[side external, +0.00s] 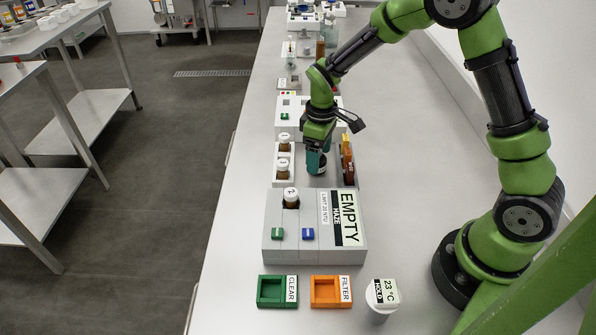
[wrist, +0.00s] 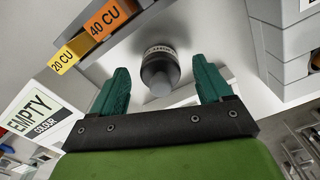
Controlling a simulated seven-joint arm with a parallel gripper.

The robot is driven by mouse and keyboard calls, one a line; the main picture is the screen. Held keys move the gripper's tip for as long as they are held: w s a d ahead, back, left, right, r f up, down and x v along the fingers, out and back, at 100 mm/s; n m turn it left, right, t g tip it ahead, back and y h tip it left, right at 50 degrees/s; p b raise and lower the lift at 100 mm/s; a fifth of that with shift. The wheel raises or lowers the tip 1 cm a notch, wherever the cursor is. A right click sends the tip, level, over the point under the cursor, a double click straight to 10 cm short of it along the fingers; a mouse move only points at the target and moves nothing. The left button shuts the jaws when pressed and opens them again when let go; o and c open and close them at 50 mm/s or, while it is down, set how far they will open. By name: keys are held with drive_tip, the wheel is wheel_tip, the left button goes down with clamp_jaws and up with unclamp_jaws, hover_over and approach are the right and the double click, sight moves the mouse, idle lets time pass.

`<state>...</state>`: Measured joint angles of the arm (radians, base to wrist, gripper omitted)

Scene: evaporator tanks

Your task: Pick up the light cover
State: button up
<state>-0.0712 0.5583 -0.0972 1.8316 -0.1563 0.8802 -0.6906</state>
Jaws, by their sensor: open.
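A dark grey round cap-like piece with a pale label band, which looks like the light cover (wrist: 159,76), stands on the bench in the wrist view. Its lettering is too small to read. My gripper (wrist: 164,80) is open, with one green finger on each side of the cover and visible gaps to both. In the side external view my gripper (side external: 316,158) points down over the bench behind the EMPTY haze box, and the cover (side external: 319,170) shows only partly at the fingers.
A rack with capped vials (side external: 284,178) is left of my gripper; amber colour standards (side external: 348,163) stand close right.

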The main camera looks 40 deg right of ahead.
drive_tip(key=shift+f, duration=1.25)
drive_tip(key=c, duration=1.1)
drive_tip(key=shift+o, duration=0.2)
drive_tip(key=r, duration=0.6)
drive_tip(key=a+r, duration=0.1)
drive_tip(key=r, duration=0.2)
drive_tip(key=shift+r, duration=0.4)
drive_tip(key=s+a+r+n, duration=0.1)
drive_tip(key=s+a+n, duration=0.1)
drive_tip(key=a, duration=0.2)
drive_tip(key=s+a+r+n, duration=0.1)
drive_tip(key=s+a+n, duration=0.1)
drive_tip(key=a, duration=0.3)
drive_tip(key=s+a+r+n, duration=0.1)
drive_tip(key=s+a, duration=0.1)
drive_tip(key=a, duration=0.3)
drive_tip(key=shift+s+a+n, duration=0.2)
drive_tip(key=shift+s+n, duration=0.1)
drive_tip(key=shift+n, duration=0.1)
drive_tip(key=shift+s+f, duration=0.1)
drive_tip(key=shift+f, duration=0.05)
drive_tip(key=shift+d, duration=0.1)
